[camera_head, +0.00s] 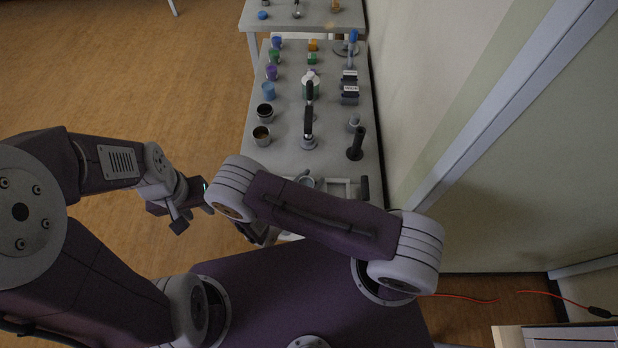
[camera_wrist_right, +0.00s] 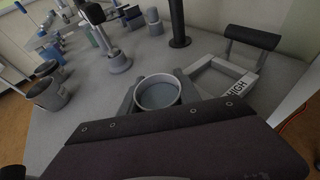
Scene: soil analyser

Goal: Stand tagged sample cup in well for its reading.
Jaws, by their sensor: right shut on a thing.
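A round grey cup (camera_wrist_right: 158,92) with a pale rim and a grey-blue inside is in the right wrist view. My right gripper (camera_wrist_right: 166,98) is shut on it, with a finger on either side. The cup's lower part is hidden by my gripper body, so I cannot tell whether it touches the table. No tag shows on it. In the head view my right forearm covers most of this gripper. My left gripper (camera_head: 176,214) is off the table's left side, holding nothing that I can see; its finger gap is unclear. I cannot pick out the well.
A white frame (camera_wrist_right: 222,78) labelled HIGH lies right of the cup, beside a dark post (camera_wrist_right: 178,22). Two open dark cups (camera_head: 265,112) (camera_head: 262,136) and several coloured cups line the table's left edge. A stand (camera_head: 308,128) is mid-table. A wall closes the right side.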

